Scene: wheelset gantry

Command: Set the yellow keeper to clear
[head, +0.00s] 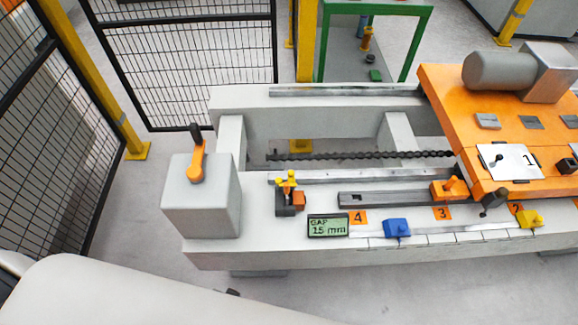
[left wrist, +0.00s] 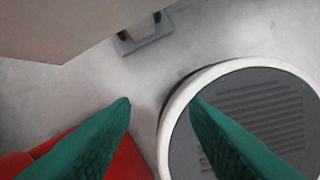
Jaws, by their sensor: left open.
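Two yellow parts show in the head view, and I cannot tell for certain which is the keeper. One is a small yellow cross-shaped piece (head: 287,182) standing on a dark bracket beside an orange block (head: 299,198), at the left end of the rail. The other is a yellow block (head: 529,218) on the front ledge at the right. My left gripper (left wrist: 161,104) shows only in the left wrist view. Its green fingers are apart and empty above the floor, away from both yellow parts. My right gripper is not in view.
A grey box with an orange lever (head: 196,165) stands at the bed's left end. A gap display (head: 328,226) reads 15 mm. A blue block (head: 397,228) sits on the front ledge. An orange carriage (head: 450,105) fills the right. Black mesh fencing (head: 190,60) stands behind.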

